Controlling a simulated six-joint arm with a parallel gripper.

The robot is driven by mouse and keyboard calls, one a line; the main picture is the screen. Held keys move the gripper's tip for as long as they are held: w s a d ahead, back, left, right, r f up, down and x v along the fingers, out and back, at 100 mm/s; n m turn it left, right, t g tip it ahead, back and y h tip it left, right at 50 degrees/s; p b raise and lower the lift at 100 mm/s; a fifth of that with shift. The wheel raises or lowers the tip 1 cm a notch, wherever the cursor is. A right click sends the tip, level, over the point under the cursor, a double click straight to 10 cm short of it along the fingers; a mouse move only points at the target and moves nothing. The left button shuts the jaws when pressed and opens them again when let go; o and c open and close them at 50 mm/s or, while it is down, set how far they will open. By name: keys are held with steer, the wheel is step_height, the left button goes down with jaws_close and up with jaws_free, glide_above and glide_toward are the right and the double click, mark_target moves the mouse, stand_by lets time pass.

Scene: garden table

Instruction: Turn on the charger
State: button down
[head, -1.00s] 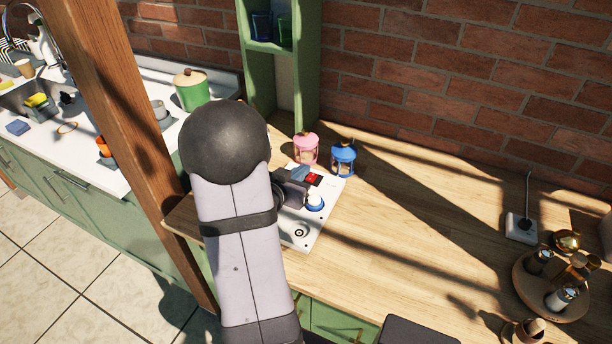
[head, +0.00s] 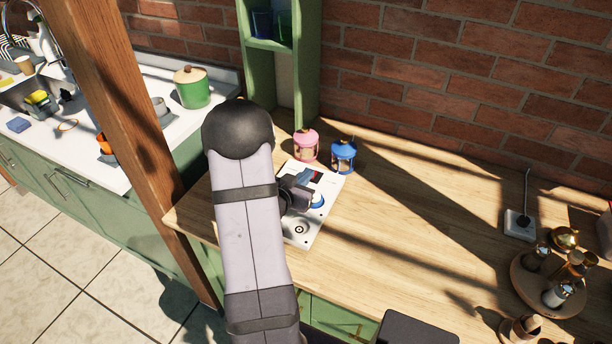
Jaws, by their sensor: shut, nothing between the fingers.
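I cannot tell for sure which thing is the charger. A white panel (head: 300,236) lies on the wooden counter, with a round dark-ringed mark near its front and a blue round knob (head: 318,200) on its right side. My gripper (head: 306,178) is shut and empty, low over the back part of the panel, just behind and left of the knob. It hides part of the panel, including the area of the red element; contact cannot be told. A white socket box (head: 520,226) with a black plug and cord sits at the right.
A pink lantern (head: 306,146) and a blue lantern (head: 343,157) stand close behind the panel. A wooden post (head: 118,120) rises at the left. A round wooden tray (head: 526,291) with several shakers is at the right. The middle of the counter (head: 420,220) is clear.

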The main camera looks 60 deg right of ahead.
steer(key=shift+a+f+b, duration=0.1)
steer(key=shift+f+b, duration=0.35)
steer(key=shift+r, duration=0.15)
steer(key=shift+r, duration=0.1)
steer(key=shift+r+p, duration=0.75)
steer(key=shift+p, duration=0.05)
